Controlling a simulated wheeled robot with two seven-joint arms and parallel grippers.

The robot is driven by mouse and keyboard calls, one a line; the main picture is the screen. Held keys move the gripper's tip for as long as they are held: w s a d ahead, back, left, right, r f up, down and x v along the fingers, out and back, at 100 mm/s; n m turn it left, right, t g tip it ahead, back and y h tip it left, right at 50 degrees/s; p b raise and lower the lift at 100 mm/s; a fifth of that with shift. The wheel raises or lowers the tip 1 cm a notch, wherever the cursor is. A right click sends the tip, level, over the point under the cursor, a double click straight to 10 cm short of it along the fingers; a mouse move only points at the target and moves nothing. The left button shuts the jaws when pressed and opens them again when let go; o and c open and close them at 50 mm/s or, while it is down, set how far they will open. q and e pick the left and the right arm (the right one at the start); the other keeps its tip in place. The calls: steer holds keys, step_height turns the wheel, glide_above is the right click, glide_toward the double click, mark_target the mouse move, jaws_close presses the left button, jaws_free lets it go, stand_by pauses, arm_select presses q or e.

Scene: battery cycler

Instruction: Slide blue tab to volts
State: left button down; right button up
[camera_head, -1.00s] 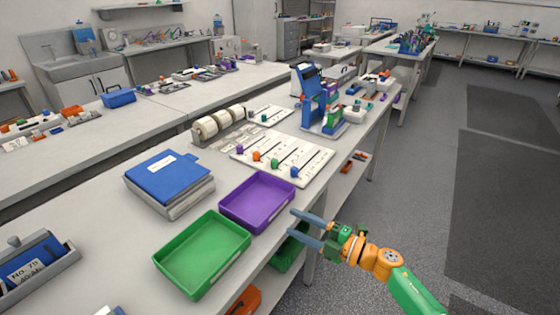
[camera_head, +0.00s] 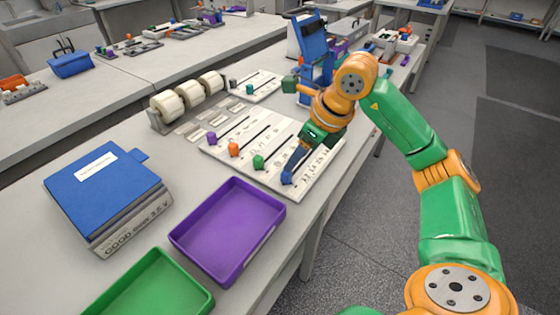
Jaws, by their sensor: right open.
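A white slider board (camera_head: 307,189) lies on the bench with a row of slots. Its coloured tabs sit at the near ends: purple (camera_head: 211,138), orange (camera_head: 233,149), green (camera_head: 258,161) and the blue tab (camera_head: 287,179) at the right. My right gripper (camera_head: 291,169) reaches down over the blue tab's slot with its fingers at the tab. The fingers partly hide the tab and its slot, and I cannot tell whether they touch it. The printed labels are too small to read. My left gripper is not in view.
A purple tray (camera_head: 240,268) and a green tray (camera_head: 178,290) lie in front of the board. A blue binder (camera_head: 100,190) is at left, white rolls (camera_head: 190,92) behind the board. A blue device (camera_head: 313,45) stands behind my right arm. Bench space between binder and board is clear.

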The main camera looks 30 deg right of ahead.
mark_target(286, 177)
steer(key=x, duration=0.5)
steer(key=shift+s+a+f, duration=0.1)
steer(key=shift+a+f, duration=0.2)
steer(key=shift+a, duration=0.05)
steer(key=shift+f, duration=0.25)
steer(key=shift+r, duration=0.1)
jaws_close()
stand_by(0.6)
